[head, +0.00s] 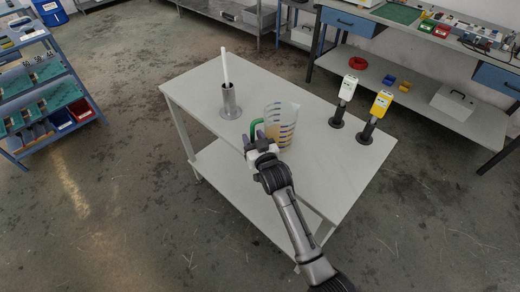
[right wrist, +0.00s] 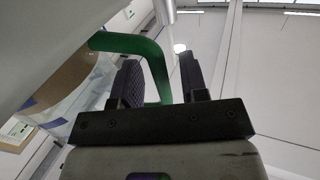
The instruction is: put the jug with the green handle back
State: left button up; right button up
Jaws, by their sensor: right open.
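The clear jug (head: 281,127) with the green handle (head: 255,127) stands upright on the white table (head: 325,165). It has blue markings and a brownish lower part in the head view. My right gripper (head: 262,142) is at the handle on the jug's near left side. In the right wrist view the green handle (right wrist: 157,62) passes between the two open fingers of the right gripper (right wrist: 165,82), and the jug's wall (right wrist: 75,80) fills the left. The fingers stand apart around the handle. My left gripper is not in view.
A metal cylinder (head: 230,105) holding a white rod stands behind the jug to the left. A white device (head: 345,92) and a yellow device (head: 378,108) stand on black bases at the right. The front left tabletop is clear. A workbench (head: 450,110) stands behind, right.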

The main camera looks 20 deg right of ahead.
jog(key=s+p, duration=0.3)
jog(key=s, duration=0.8)
jog(key=shift+s, duration=0.35)
jog(key=shift+f, duration=0.1)
jog(key=s+d+f+n+g, duration=0.1)
jog(key=s+f+g, duration=0.75)
jog(key=s, duration=0.65)
jog(key=s+f+g, duration=0.1)
jog(key=s+g, duration=0.2)
jog(key=s, duration=0.6)
jog(key=s+f+n+g, duration=0.1)
jog(key=s+f+g, duration=0.1)
jog(key=s, duration=0.8)
jog(key=shift+s+d+f+g, duration=0.15)
jog(key=shift+d+g, duration=0.15)
jog(key=shift+g, duration=0.15)
